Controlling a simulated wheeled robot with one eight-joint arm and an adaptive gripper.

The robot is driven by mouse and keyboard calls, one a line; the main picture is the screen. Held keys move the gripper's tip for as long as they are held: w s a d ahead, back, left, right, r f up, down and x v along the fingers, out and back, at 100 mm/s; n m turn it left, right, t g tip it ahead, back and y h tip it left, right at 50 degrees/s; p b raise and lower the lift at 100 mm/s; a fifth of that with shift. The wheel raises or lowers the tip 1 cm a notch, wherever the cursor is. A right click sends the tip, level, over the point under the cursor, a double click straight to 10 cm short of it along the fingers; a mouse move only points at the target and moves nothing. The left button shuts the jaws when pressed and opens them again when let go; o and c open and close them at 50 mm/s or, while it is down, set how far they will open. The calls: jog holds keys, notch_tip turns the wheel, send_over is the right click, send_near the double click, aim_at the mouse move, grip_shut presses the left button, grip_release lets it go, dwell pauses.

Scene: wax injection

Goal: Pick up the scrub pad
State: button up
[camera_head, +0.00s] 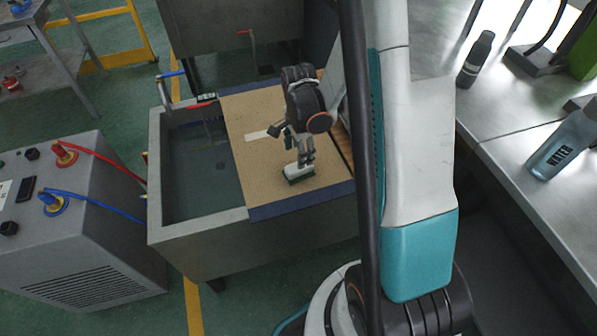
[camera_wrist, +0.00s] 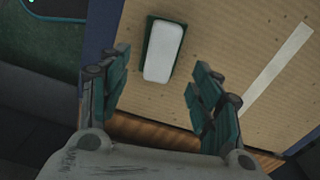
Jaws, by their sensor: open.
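The scrub pad (camera_head: 299,173) is a small block, white on top and dark green below. It lies on a tan board with dark blue edges (camera_head: 262,122) in the head view. In the wrist view the scrub pad (camera_wrist: 165,51) lies ahead of my gripper, roughly in line with the gap between the fingers. My gripper (camera_head: 301,156) is open and empty, with its fingers close to the pad in the head view. In the wrist view, my gripper (camera_wrist: 158,82) shows its two green fingers spread apart. I cannot tell the exact height of the fingertips above the board.
The board lies across a grey sink (camera_head: 158,200), whose left part is open and holds water. A pale strip (camera_head: 258,136) is on the board. A grey machine (camera_head: 85,235) with red and blue hoses stands at left. A metal table at right holds bottles (camera_head: 562,142).

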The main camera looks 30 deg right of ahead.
jog(key=shift+w+d+f+b, duration=0.1)
jog(key=shift+f+b, duration=1.5)
jog(key=shift+f, duration=2.4)
jog(key=c, duration=1.1)
